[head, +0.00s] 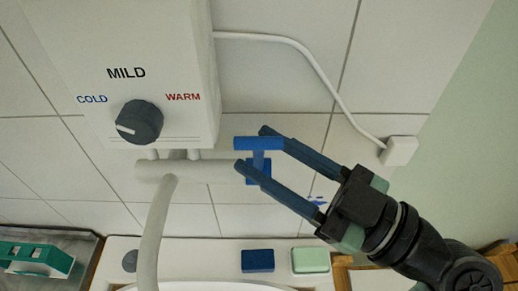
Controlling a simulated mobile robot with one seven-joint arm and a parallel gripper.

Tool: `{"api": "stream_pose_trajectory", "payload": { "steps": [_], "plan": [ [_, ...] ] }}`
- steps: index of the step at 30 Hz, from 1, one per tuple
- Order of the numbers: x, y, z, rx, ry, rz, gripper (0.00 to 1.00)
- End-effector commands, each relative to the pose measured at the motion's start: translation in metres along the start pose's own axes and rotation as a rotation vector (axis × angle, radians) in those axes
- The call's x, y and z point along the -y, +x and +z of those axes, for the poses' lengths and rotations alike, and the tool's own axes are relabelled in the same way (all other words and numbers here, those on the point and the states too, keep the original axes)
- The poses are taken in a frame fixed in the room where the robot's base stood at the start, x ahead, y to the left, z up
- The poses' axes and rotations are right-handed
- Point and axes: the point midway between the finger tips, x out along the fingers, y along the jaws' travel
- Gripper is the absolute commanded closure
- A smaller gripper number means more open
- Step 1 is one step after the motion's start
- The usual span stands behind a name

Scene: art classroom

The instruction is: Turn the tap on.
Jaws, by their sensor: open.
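The tap is a white horizontal pipe (205,171) under a white water heater, with a curved white spout (156,230) hanging down from it. A blue T-shaped tap handle (259,144) sits at the pipe's right end. My gripper (251,149) comes in from the lower right. Its two blue fingers are open, one on each side of the handle's stem. One fingertip overlaps the handle's crossbar at the top, the other overlaps the blue base. I cannot tell whether either finger touches. No water shows from the visible part of the spout; its lower end is out of view.
The heater (180,60) has a dark dial (139,122) between COLD and WARM. A white cable (300,50) runs to a wall box (399,151). A blue block (257,261) and a green soap-like block (310,260) lie on the sink's back edge. A green object (38,258) stands lower left.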

Motion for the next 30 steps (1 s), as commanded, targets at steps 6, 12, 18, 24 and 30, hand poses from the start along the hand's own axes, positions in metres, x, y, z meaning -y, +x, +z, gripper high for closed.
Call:
{"api": "stream_pose_trajectory", "payload": {
  "steps": [6, 12, 18, 24, 30],
  "plan": [
    [0.0, -0.05, 0.004, 0.001, -0.005, 0.007, 0.54],
    [0.0, -0.09, 0.003, 0.001, -0.003, 0.005, 0.54],
    [0.0, -0.11, 0.001, -0.001, -0.002, 0.002, 0.54],
    [0.0, -0.113, 0.0, 0.0, -0.001, 0.0, 0.54],
    [0.0, -0.113, 0.0, 0.0, -0.001, 0.0, 0.54]
  ]
}}
